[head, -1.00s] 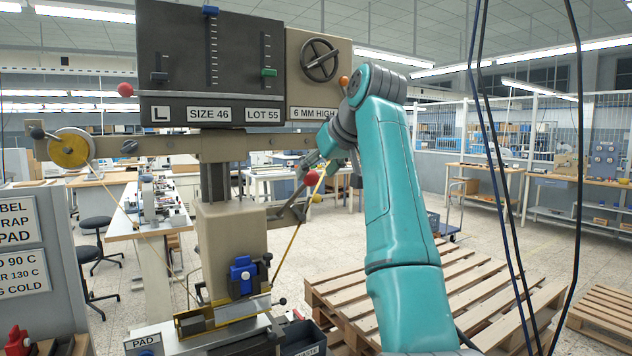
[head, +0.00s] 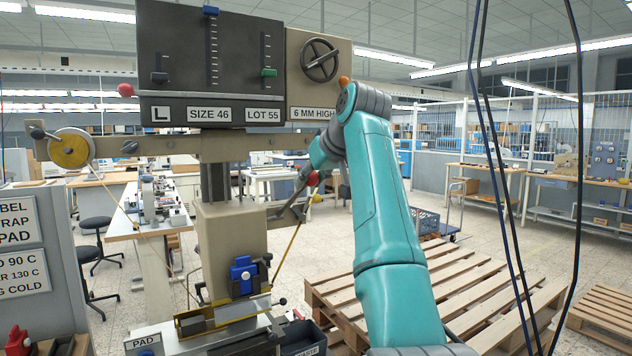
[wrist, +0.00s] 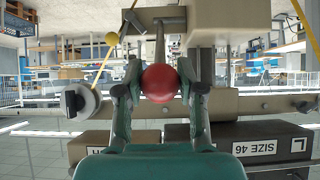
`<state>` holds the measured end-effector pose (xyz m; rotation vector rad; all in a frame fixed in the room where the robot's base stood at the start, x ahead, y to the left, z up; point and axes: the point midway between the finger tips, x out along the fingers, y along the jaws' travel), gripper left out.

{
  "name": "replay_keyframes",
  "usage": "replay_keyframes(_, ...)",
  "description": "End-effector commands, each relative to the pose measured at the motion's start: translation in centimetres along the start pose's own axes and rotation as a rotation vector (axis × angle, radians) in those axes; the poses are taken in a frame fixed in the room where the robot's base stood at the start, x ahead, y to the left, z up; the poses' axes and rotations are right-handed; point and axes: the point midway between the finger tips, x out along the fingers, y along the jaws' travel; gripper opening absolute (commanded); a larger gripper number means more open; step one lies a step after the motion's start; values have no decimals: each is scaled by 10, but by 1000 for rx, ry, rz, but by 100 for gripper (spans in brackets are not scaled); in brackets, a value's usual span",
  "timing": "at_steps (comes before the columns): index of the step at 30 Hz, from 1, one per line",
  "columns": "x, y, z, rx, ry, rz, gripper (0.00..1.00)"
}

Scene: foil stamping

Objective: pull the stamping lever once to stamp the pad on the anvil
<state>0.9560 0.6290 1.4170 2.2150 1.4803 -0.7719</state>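The stamping lever is a metal rod with a red ball knob (head: 312,178) on the right side of the beige press column (head: 230,235). In the wrist view, which is upside down, the red knob (wrist: 160,83) sits between the two fingers of my gripper (wrist: 160,72). The fingers are open, one on each side of the knob, with what looks like a narrow gap. In the head view the fingers are mostly hidden behind my forearm. A blue block (head: 243,272) sits low on the column above a brass-coloured tray (head: 196,324). I cannot make out the pad or anvil clearly.
The press head carries sliders, a handwheel (head: 320,60) and labels. A yellow foil reel (head: 70,149) is at left. The foil band (head: 288,250) runs down near the lever. A dark waste bin (head: 303,338) and a wooden pallet (head: 450,285) stand at right.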

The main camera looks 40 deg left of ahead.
Motion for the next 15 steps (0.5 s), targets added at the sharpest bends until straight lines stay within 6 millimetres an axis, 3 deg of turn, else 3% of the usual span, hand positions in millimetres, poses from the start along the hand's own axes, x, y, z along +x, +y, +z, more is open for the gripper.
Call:
replay_keyframes(5,1,0,2,0,0,0,0)
replay_keyframes(15,5,1,30,1,-4,0,0)
